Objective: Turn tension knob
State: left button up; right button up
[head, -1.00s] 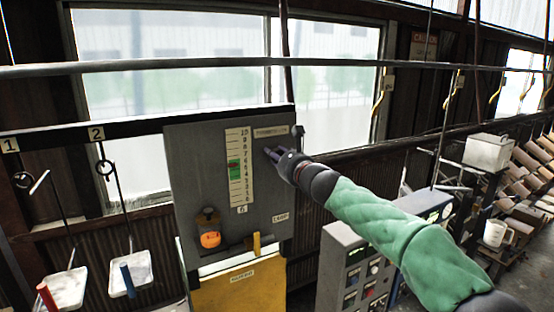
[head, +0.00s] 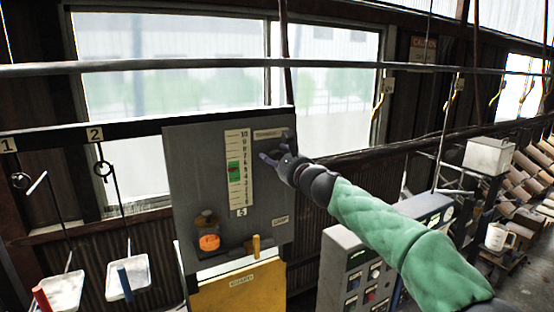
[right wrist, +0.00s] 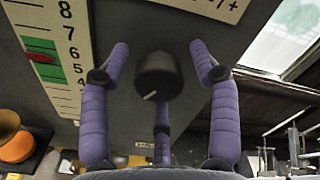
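The tension knob (right wrist: 160,76) is dark and round with a white pointer line toward its lower left in the right wrist view. It sits on the grey panel (head: 205,165). My right gripper (right wrist: 161,68) has its purple fingers spread around the knob, with visible gaps beside it; I cannot tell whether the third finger below touches it. In the head view my right gripper (head: 273,149) is at the panel's upper right, and the knob is hard to make out. The scale (head: 239,170) has a green band with a red mark near 6. My left gripper is not in view.
An orange lamp (head: 209,241) and a yellow lever (head: 256,246) are low on the panel. A yellow box (head: 238,288) is below. A grey control box (head: 350,262) stands under my right arm. Hanging trays (head: 128,279) are at the left.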

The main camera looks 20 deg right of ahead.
jog(key=shift+s+r, duration=0.1)
jog(key=shift+s, duration=0.1)
jog(key=shift+s, duration=0.2)
jog(key=s, duration=1.1)
jog(key=shift+d, duration=0.45)
jog(key=shift+s, duration=0.15)
